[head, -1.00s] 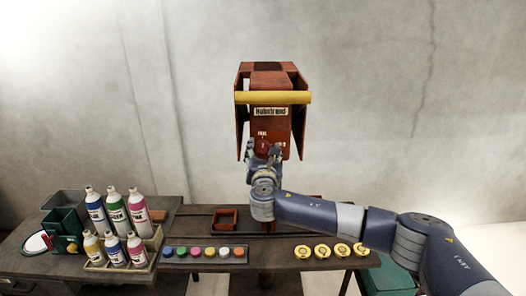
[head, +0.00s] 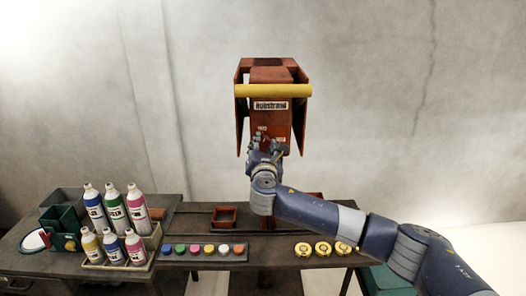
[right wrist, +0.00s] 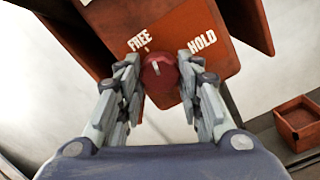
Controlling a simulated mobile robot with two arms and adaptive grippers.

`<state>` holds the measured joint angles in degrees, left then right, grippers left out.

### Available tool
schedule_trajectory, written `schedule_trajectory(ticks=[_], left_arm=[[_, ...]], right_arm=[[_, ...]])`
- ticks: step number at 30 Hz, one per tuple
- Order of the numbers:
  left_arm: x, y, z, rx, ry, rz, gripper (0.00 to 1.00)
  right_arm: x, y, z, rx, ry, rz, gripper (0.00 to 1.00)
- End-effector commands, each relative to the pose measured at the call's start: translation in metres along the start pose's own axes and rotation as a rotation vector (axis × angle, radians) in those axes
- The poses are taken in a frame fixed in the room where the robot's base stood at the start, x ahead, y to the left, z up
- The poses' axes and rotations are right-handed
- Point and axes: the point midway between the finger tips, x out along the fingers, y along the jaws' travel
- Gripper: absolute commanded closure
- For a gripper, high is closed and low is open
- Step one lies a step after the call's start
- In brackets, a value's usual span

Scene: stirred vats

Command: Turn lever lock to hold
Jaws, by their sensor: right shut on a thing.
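The lever lock is a round dark-red knob (right wrist: 160,75) with a pale pointer line, low on the front of a red-brown machine (head: 270,120). In the right wrist view, white FREE (right wrist: 140,42) and HOLD (right wrist: 202,42) labels stand above it, left and right. The pointer line looks turned towards FREE. My right gripper (right wrist: 160,80) is shut on the knob, one finger on each side. In the head view my right gripper (head: 264,144) hides most of the knob. My left gripper is not in view.
A yellow bar (head: 273,90) crosses the machine above the lock. Bottles in a tray (head: 155,238), a row of paint pots (head: 208,250) and yellow discs (head: 322,249) stand on the bench below. A small red box (head: 224,217) lies left of my wrist.

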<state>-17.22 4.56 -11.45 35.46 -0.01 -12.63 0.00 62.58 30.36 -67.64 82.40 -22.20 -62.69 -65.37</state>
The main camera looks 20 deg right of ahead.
Motion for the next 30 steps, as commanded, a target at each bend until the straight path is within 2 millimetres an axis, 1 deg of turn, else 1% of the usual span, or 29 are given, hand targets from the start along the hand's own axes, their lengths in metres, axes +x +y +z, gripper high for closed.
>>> schedule_trajectory(ticks=[1, 9, 30], left_arm=[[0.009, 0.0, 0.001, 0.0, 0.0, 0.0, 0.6], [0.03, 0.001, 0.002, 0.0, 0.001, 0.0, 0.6], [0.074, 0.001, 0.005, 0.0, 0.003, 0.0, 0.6]], right_arm=[[0.0, -0.003, -0.005, 0.047, 0.002, -0.001, 0.9], [0.0, -0.002, -0.005, 0.305, 0.001, -0.001, 0.9], [0.0, -0.002, -0.004, 0.964, 0.001, -0.001, 0.9]])
